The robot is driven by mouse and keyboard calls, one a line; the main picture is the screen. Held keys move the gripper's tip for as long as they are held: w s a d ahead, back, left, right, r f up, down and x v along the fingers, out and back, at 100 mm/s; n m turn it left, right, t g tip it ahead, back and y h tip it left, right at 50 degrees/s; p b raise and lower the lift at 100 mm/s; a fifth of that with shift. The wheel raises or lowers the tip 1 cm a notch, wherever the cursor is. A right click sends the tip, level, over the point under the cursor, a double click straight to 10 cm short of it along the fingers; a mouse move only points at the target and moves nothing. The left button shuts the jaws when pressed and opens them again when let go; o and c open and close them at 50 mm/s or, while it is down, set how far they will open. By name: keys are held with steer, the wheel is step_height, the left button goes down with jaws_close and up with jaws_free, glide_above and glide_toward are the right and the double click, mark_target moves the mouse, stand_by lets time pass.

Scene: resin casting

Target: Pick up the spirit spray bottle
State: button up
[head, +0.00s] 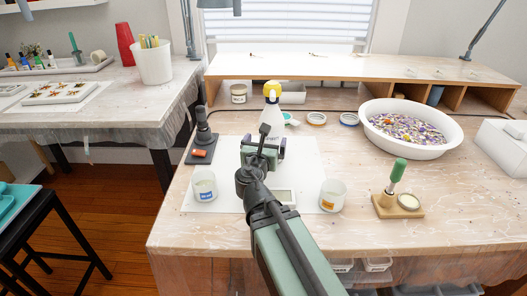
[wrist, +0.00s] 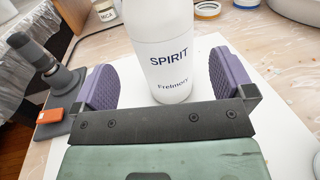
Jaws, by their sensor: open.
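The spirit spray bottle (head: 271,112) is white with a yellow spray head and stands upright on the table, at or near the back edge of the white sheet. In the wrist view its white body (wrist: 165,45) reads "SPIRIT", and its top is out of frame. My gripper (head: 264,148) is in front of the bottle in the head view and hides its lower part. In the wrist view my gripper (wrist: 165,75) is open, with one purple finger on each side of the bottle's lower body. Gaps show between the bottle and both fingers.
A dark stand (head: 203,140) with an orange item is close on the left. Two labelled cups (head: 204,186) (head: 332,195) stand on the white sheet's sides. Lids (head: 316,118) and a white basin of coloured pieces (head: 408,148) are to the right. A wooden shelf (head: 330,68) runs behind.

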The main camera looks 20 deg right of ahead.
steer(key=x, duration=0.7)
steer(key=shift+w+d, duration=0.25)
steer(key=shift+r, duration=0.1)
steer(key=c, duration=1.1)
steer(key=shift+o, duration=0.2)
step_height(320, 180, up, 20)
steer(key=p, duration=2)
steer(key=shift+r, duration=0.1)
